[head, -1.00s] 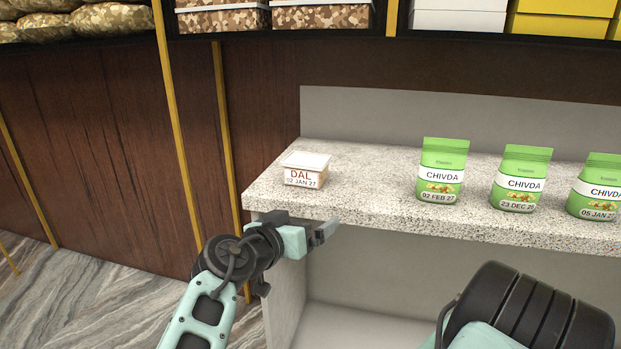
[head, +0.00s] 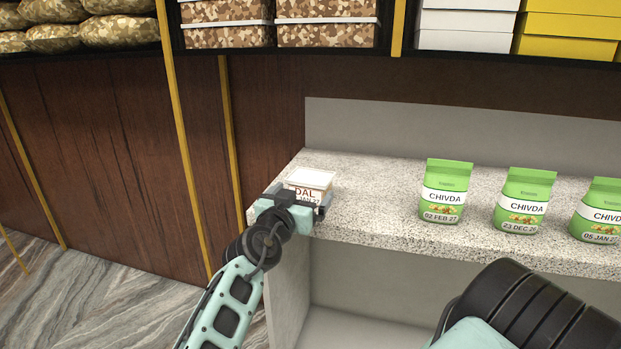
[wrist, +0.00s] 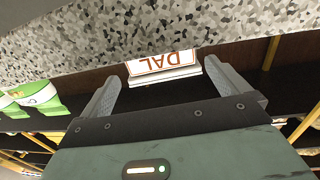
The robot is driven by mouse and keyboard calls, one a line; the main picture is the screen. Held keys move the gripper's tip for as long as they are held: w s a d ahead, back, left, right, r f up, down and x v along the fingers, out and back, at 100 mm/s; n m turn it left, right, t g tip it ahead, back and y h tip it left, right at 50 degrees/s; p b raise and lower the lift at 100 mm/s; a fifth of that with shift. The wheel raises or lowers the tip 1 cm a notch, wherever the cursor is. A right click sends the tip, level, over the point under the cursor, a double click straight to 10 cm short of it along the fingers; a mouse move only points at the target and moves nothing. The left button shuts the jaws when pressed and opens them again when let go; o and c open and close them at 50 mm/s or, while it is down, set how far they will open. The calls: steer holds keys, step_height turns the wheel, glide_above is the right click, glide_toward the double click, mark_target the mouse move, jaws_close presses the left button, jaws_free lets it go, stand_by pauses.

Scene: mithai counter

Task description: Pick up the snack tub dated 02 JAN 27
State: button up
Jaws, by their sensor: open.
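The snack tub (head: 309,180) is a small white-lidded box marked DAL, standing near the left end of the speckled counter (head: 380,215). Its date is partly hidden behind my gripper in the head view now. My gripper (head: 299,197) is at the counter's front edge, just in front of the tub. In the wrist view the picture is upside down, and the tub (wrist: 162,66) shows between the two open fingers of my gripper (wrist: 160,82), toward their tips. No finger can be seen pressing on it.
Several green CHIVDA pouches stand to the right on the counter, the nearest dated 02 FEB 27 (head: 444,192), then one dated 23 DEC (head: 523,200). The counter between tub and pouches is clear. A shelf with patterned boxes (head: 327,33) hangs above.

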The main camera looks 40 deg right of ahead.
mark_target(304, 186)
steer(key=shift+w+d+r+p, duration=0.35)
steer(key=shift+w+d+p, duration=0.3)
steer(key=shift+d+p, duration=0.4)
steer(key=shift+w+d+r+p, duration=0.3)
steer(key=shift+w+d+p, duration=0.35)
steer(key=shift+p, duration=0.6)
steer(key=shift+w+d+f+p, duration=0.35)
steer(key=shift+d+p, duration=0.1)
steer(key=shift+d, duration=0.15)
steer(key=c, duration=0.8)
steer(key=shift+r, duration=0.15)
